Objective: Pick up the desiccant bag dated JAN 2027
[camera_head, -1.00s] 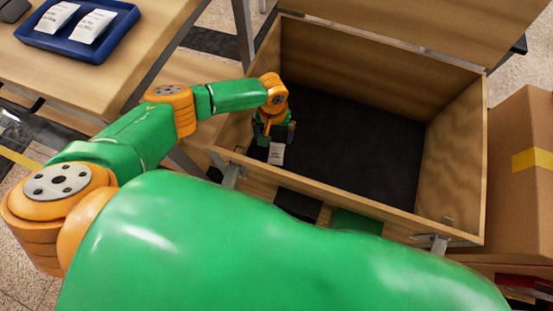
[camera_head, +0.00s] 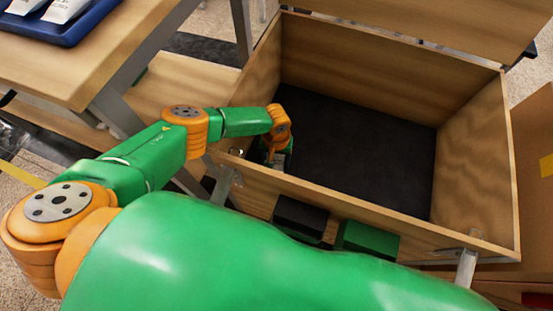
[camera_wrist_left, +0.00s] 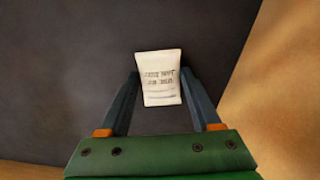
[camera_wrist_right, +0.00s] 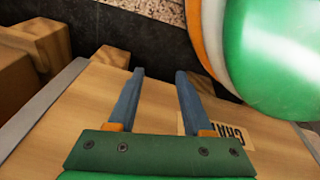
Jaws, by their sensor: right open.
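A white desiccant bag (camera_wrist_left: 161,78) with dark print shows in the left wrist view, against the dark floor of the wooden crate (camera_head: 468,180). Its print looks upside down and I cannot read a date. My left gripper (camera_wrist_left: 160,73) is open, with one finger on each side of the bag and narrow gaps beside its lower part. In the head view my left gripper (camera_head: 276,157) is down inside the crate's near left corner, and the bag is mostly hidden there.
A blue tray (camera_head: 72,36) with white packets stands on the wooden table (camera_head: 110,45) at the upper left. The crate walls stand close to my left gripper. A black block (camera_head: 300,218) and a green block (camera_head: 367,238) sit outside the crate's front wall.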

